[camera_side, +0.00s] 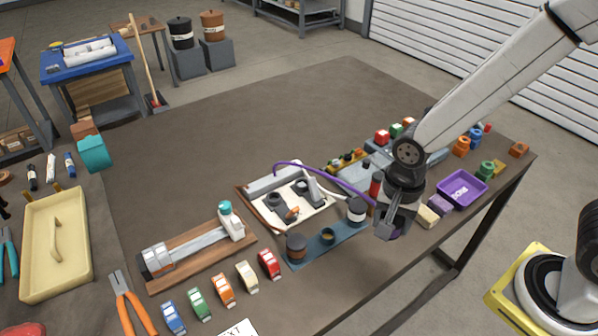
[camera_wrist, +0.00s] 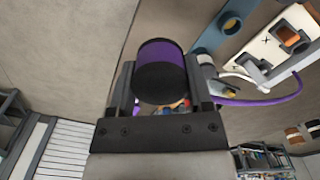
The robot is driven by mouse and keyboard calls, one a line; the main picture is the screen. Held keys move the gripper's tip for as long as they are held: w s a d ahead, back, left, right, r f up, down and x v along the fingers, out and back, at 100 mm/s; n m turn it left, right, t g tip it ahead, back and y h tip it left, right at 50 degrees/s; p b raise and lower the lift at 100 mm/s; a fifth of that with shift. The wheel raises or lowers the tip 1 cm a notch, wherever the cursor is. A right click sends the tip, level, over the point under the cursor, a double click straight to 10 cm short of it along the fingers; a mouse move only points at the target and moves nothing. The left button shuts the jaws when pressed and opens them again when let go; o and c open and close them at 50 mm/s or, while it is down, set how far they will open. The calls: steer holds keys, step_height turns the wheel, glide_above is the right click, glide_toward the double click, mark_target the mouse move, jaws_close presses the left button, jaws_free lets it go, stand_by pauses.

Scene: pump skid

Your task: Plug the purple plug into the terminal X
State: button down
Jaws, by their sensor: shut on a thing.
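My gripper (camera_side: 392,226) is shut on the purple plug (camera_wrist: 161,55), which shows as a purple cylinder with a black end between the fingers in the wrist view. In the side view the plug is mostly hidden by the fingers. Its purple cable (camera_side: 318,165) arcs left to the terminal box. X-like marks show on the panel in the wrist view, but I cannot tell which terminal each labels. The gripper is to the right of the panel, apart from it.
A blue holder strip (camera_side: 333,247) with an empty hole, a brown-black plug (camera_side: 296,247) and a white-banded plug (camera_side: 356,210) lies between panel and gripper. A purple bin (camera_side: 461,189) and small blocks stand at right.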

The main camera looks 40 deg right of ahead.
steer(key=w+a+f, duration=0.1)
steer(key=w+a, duration=0.1)
steer(key=w, duration=0.8)
steer(key=w+a+f, duration=0.1)
steer(key=w+a, duration=0.2)
steer(key=w, duration=0.7)
steer(key=w+a+f+n, duration=0.1)
steer(key=w+a, duration=0.1)
steer(key=w, duration=0.8)
steer(key=shift+w+a+f, duration=0.15)
steer(key=shift+w+a, duration=0.05)
steer(key=shift+a, duration=0.1)
steer(key=shift+f, duration=0.2)
steer(key=shift+f, duration=2.55)
steer(key=shift+f, duration=1.75)
jaws_free()
